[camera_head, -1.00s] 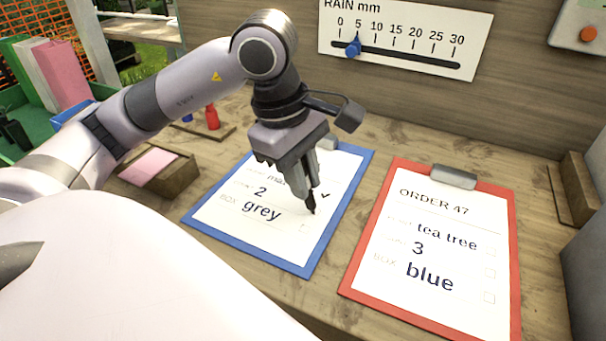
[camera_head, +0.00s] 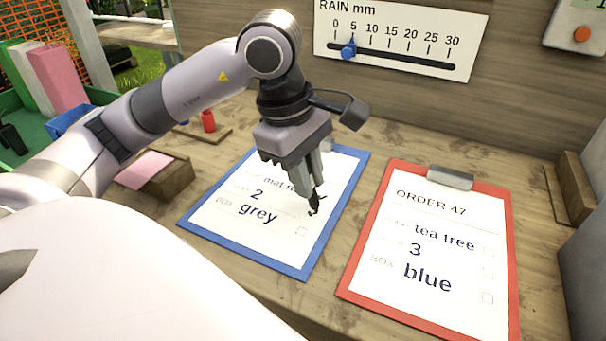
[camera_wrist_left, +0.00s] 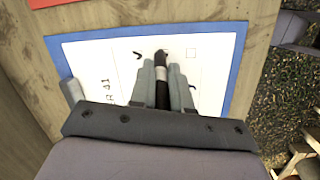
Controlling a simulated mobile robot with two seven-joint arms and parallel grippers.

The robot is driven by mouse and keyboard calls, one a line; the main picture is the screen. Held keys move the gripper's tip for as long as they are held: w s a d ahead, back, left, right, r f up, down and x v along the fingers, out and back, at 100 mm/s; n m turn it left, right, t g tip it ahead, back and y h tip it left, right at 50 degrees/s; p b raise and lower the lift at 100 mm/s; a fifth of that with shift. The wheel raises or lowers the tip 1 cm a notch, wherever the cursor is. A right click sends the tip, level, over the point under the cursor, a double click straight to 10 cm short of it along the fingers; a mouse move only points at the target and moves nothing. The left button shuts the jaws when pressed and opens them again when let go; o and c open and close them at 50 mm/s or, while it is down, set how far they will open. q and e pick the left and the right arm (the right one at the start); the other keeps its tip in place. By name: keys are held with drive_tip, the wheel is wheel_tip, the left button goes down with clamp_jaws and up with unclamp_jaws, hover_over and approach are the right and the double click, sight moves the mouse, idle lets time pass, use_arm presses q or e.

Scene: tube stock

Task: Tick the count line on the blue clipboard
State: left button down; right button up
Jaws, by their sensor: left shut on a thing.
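The blue clipboard (camera_head: 240,249) lies on the bench with a paper sheet whose lines read a partly hidden "mat" word, 2 and grey. It also shows in the left wrist view (camera_wrist_left: 236,60). My left gripper (camera_head: 307,188) is shut on a dark pen (camera_wrist_left: 162,78), held tip down over the middle line's right end. A dark mark (camera_head: 312,212) shows at the pen tip, at the count line. The left wrist view shows a tick (camera_wrist_left: 137,56) on the top line and an empty box (camera_wrist_left: 190,53) on the grey line. My right gripper is out of view.
A red clipboard (camera_head: 350,292) headed ORDER 47 lies close on the right. A wooden box with pink paper (camera_head: 146,168) stands left of the blue clipboard. A rain gauge board (camera_head: 400,50) is on the back wall.

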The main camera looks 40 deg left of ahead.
sight(307, 159)
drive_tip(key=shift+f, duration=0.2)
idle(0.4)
use_arm(q)
drive_tip(key=shift+r, duration=0.1)
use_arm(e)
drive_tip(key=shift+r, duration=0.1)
use_arm(q)
drive_tip(key=shift+d+p+v, duration=0.2)
drive_tip(key=shift+p+v, duration=0.6)
drive_tip(key=shift+v, duration=0.55)
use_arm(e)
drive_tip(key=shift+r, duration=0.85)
use_arm(q)
drive_tip(key=shift+w+r, duration=0.1)
drive_tip(key=shift+w, duration=0.15)
